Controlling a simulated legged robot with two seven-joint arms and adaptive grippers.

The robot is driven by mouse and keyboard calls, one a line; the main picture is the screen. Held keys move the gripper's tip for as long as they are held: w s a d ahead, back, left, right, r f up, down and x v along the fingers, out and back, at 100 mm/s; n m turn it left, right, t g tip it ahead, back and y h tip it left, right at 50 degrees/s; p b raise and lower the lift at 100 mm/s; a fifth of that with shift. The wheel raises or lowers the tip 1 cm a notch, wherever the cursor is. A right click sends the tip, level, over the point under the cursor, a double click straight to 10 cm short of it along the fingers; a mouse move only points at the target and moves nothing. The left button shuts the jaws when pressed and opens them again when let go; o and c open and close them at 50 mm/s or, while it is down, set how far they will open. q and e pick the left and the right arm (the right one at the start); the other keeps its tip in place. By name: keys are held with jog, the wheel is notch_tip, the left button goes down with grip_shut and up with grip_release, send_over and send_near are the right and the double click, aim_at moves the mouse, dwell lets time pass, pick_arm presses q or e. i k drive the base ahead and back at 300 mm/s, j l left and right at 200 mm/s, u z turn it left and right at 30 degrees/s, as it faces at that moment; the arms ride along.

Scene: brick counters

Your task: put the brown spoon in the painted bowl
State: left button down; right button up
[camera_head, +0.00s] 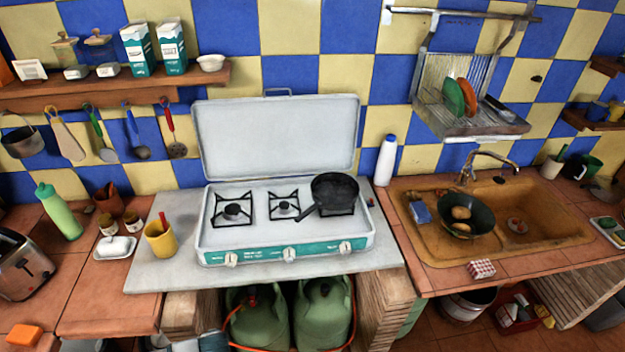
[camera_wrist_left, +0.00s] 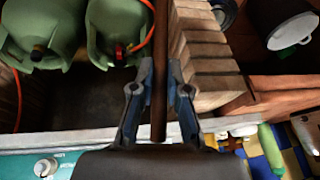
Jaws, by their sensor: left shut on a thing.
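My left gripper (camera_wrist_left: 161,75) is in the left wrist view, with its two fingers closed on a long thin brown handle, which I take for the brown spoon (camera_wrist_left: 159,112). The handle runs between the fingers and on past the top edge of the view, so the spoon's other end is out of sight. Neither gripper shows in the head view. I cannot tell which bowl is the painted one. A dark green bowl (camera_head: 480,216) with round brown things in it is in the sink, and a small white bowl (camera_head: 211,63) stands on the wall shelf.
A stove (camera_head: 250,242) with a black pan (camera_head: 335,188) stands in the middle. A yellow cup (camera_head: 158,241) is left of it, and a white bottle (camera_head: 386,160) right. Green gas cylinders (camera_head: 323,315) stand below. The sink (camera_head: 555,228) is at the right.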

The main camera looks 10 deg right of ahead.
aim_at(475, 228)
jog(key=l, duration=0.55)
jog(key=k+l+u, duration=0.15)
jog(key=l, duration=0.95)
jog(key=k+l+u, duration=0.15)
jog(key=l, duration=0.9)
jog(key=k+u, duration=0.05)
